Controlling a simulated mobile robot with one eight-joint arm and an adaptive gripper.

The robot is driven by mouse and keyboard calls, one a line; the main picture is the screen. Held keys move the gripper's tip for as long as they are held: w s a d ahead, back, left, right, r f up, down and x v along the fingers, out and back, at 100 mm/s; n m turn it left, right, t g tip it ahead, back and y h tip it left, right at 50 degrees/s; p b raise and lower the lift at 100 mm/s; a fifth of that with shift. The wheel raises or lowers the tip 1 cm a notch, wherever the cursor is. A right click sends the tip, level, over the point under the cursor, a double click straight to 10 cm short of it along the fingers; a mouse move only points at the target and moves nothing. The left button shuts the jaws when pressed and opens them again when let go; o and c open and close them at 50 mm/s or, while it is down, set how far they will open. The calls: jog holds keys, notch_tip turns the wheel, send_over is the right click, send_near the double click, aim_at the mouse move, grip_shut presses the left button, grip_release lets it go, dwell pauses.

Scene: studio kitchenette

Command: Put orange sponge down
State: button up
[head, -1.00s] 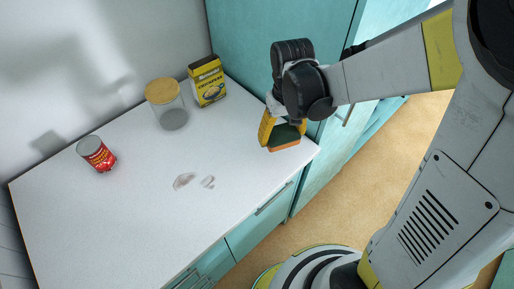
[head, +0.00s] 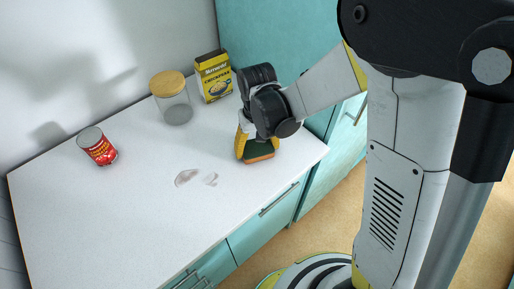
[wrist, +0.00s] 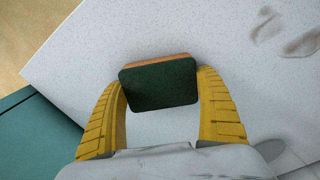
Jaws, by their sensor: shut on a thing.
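The orange sponge (head: 259,157) has a dark green scouring face, which fills the middle of the wrist view (wrist: 160,83), with a strip of orange along its far edge. My gripper (head: 256,153) is shut on it, one yellow finger at each side in the wrist view (wrist: 163,95). In the head view the sponge is at the right end of the white counter (head: 120,215), low over it or touching it; I cannot tell which.
A yellow chickpeas box (head: 214,77) and a glass jar with a wooden lid (head: 176,108) stand behind, near the wall. A red can (head: 98,147) stands at the left. Greyish smears (head: 187,177) mark the counter's middle. The front-left counter is clear.

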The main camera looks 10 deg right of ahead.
aim_at(257, 147)
jog(key=shift+f, duration=0.1)
jog(key=shift+f, duration=0.15)
jog(key=o, duration=1.2)
jog(key=shift+o, duration=0.2)
jog(key=shift+r, duration=0.2)
notch_tip(257, 147, up, 12)
jog(key=p, duration=0.4)
jog(key=s+d+r+m+t, duration=0.2)
jog(key=s+d+r+t, duration=0.5)
jog(key=s+d+r, duration=0.3)
jog(key=d, duration=0.3)
jog(key=shift+s+d+r, duration=0.25)
jog(key=shift+s, duration=0.1)
